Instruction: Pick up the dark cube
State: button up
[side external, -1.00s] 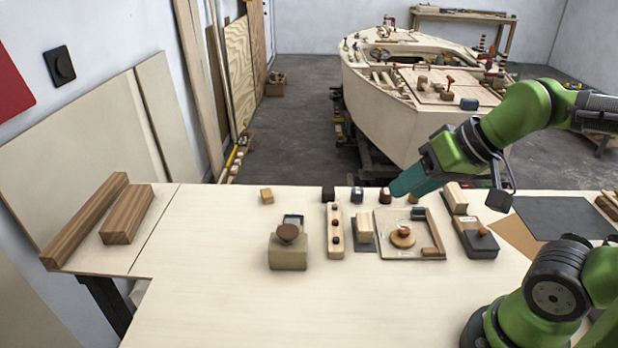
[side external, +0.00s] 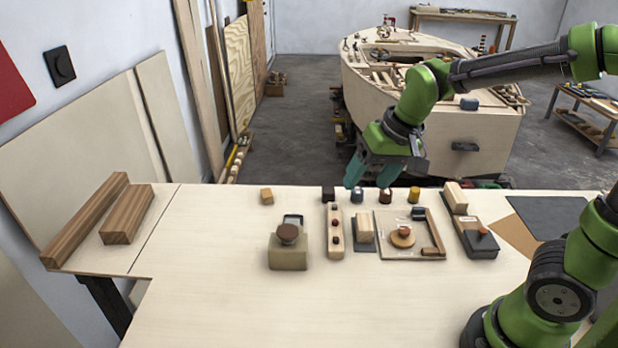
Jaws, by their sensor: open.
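The dark cube (side external: 328,194) is a small near-black block at the back edge of the table. My gripper (side external: 372,187) has teal fingers and points down, to the right of the dark cube. It is open, with its fingers above and close behind the row of small pieces. Nothing shows between the fingers. The dark cube is fully visible and apart from the gripper.
A dark blue-grey piece (side external: 357,195), a dark red-brown piece (side external: 385,196) and a yellow piece (side external: 413,195) stand in the same row. A wooden cube (side external: 266,196) is to the left. A wooden rail with knobs (side external: 335,230) lies in front. The table's left middle is clear.

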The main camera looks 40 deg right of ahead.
jog(key=w+d+f+m+h, duration=0.1)
jog(key=w+d+f, duration=0.1)
jog(key=w, duration=0.2)
jog(key=w+d+f+g+h, duration=0.1)
jog(key=w+f, duration=0.1)
jog(key=w, duration=0.2)
jog(key=w+d+f+m+h, duration=0.1)
jog(key=w+d+f, duration=0.1)
jog(key=w, duration=0.2)
jog(key=m+h, duration=0.1)
jog(key=m, duration=0.1)
send_near(328, 189)
jog(key=x, duration=0.3)
jog(key=shift+s+a+f, duration=0.15)
jog(key=shift+f, duration=0.35)
jog(key=shift+x, duration=3.1)
jog(key=shift+r, duration=0.1)
jog(key=c, duration=1.1)
jog(key=shift+o, duration=0.2)
notch_tip(328, 189, up, 10)
jog(key=shift+r, duration=0.1)
